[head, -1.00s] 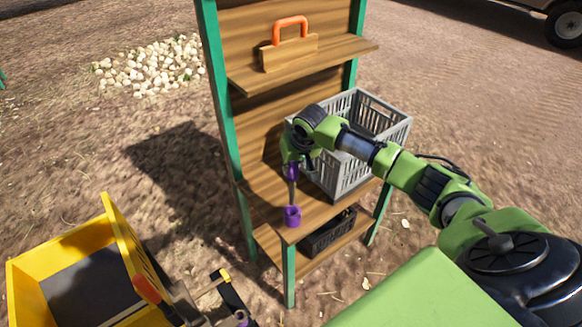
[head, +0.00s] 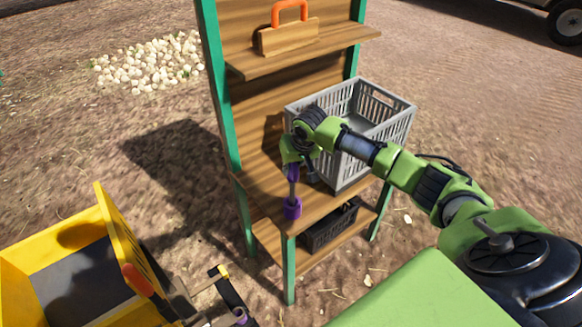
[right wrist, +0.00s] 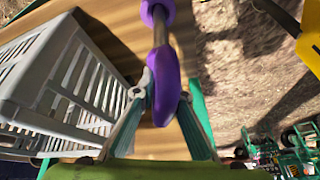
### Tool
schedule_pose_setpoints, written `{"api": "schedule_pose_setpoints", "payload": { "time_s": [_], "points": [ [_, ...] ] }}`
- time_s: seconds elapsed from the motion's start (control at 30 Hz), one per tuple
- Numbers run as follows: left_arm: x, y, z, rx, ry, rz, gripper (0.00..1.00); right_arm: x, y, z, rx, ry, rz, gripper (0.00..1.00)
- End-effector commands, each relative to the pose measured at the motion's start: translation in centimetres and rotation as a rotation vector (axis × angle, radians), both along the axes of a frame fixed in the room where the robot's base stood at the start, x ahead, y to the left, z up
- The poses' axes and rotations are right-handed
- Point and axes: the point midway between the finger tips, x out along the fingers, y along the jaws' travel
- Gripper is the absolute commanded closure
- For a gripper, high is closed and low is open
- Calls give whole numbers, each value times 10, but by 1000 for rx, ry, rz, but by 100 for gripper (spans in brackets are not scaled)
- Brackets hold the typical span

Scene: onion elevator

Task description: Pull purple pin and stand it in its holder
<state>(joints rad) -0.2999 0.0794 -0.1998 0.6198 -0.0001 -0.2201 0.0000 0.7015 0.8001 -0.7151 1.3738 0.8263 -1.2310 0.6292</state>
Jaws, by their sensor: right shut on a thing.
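The purple pin (head: 293,172) has a purple handle and a thin grey shaft pointing down. My right gripper (head: 296,163) is shut on the handle above the front left corner of the shelf. The purple holder (head: 292,209), a small cup, stands on that corner. The shaft reaches the holder's mouth and seems to enter it; its tip is hidden. In the right wrist view, the fingertips (right wrist: 165,96) close on the purple handle (right wrist: 163,75), and the shaft runs into the purple holder (right wrist: 158,11). My left gripper is not in view.
A grey crate (head: 372,148) stands right of the gripper on the same wooden shelf (head: 262,190). A dark crate (head: 328,228) is below. A wooden box with an orange handle (head: 290,12) sits above. A yellow cart (head: 125,235) with a hitch stands at lower left.

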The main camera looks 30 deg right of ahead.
Motion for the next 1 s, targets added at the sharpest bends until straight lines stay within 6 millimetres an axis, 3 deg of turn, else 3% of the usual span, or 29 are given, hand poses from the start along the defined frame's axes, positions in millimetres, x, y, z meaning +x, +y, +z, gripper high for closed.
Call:
{"api": "schedule_pose_setpoints", "payload": {
  "time_s": [0.5,1.0],
  "points": [
    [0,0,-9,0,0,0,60,1,0,-29,2,-3,-1,100],
    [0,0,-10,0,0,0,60,1,0,-35,1,-3,0,100]
  ]
}}
